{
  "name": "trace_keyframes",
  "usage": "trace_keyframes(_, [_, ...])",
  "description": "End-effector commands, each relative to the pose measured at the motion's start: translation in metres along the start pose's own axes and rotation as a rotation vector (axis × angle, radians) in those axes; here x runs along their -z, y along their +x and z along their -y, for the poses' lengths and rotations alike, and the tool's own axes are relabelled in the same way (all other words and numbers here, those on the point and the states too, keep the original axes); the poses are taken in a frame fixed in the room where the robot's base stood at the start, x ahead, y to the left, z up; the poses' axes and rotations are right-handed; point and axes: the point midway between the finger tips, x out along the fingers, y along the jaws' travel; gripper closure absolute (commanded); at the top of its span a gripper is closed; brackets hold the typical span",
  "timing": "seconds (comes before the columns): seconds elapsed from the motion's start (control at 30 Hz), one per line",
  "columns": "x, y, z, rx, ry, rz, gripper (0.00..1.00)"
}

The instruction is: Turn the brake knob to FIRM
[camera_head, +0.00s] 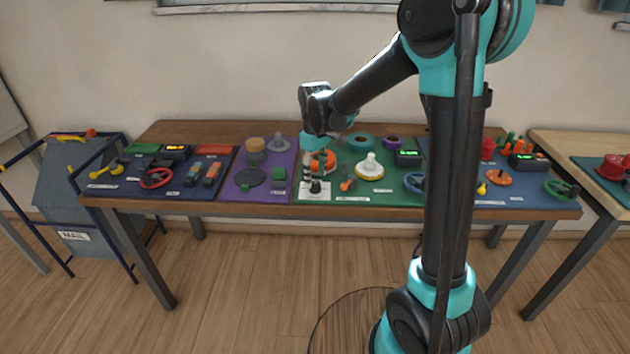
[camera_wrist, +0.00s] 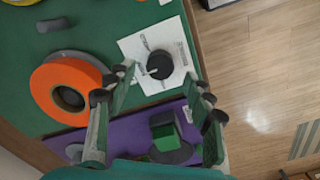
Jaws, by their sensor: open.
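The brake knob is a small black round knob (camera_wrist: 159,65) with a pale pointer line. It sits on a white card (camera_wrist: 177,40) whose printed marks are too small to read. In the wrist view the pointer aims left and slightly down. The card also shows in the head view (camera_head: 323,195) on the green mat, with the knob low under my gripper (camera_head: 314,178). In the wrist view my gripper (camera_wrist: 159,76) is open and empty, its fingers spread to either side of the knob's line of sight. I cannot tell the exact height gap; no contact shows.
An orange spool (camera_wrist: 65,80) lies close beside the card. A purple mat (camera_wrist: 125,133) with a green block (camera_wrist: 166,138) adjoins the green mat. In the head view a white-topped yellow-rimmed piece (camera_head: 369,169) stands to the right. The table's front edge is near the card.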

Motion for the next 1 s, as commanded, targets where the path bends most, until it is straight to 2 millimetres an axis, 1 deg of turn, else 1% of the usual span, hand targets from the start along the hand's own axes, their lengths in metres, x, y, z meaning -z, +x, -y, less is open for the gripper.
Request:
trace_keyframes(0.03, [0.0,-0.011,0.0,0.0,0.0,0.0,0.47])
trace_keyframes(0.1, [0.0,-0.025,0.0,0.0,0.0,0.0,0.47])
trace_keyframes(0.3, [0.0,-0.063,0.0,0.0,0.0,0.0,0.47])
trace_keyframes(0.4, [0.0,-0.076,0.0,0.0,0.0,0.0,0.47])
trace_keyframes(0.5, [0.0,-0.085,0.0,0.0,0.0,0.0,0.47])
trace_keyframes(0.63, [0.0,-0.09,0.0,0.0,0.0,0.0,0.47])
trace_keyframes(0.9, [0.0,-0.091,0.0,0.0,0.0,0.0,0.47])
trace_keyframes(1.0, [-0.006,-0.089,-0.002,-0.003,0.016,-0.005,0.47])
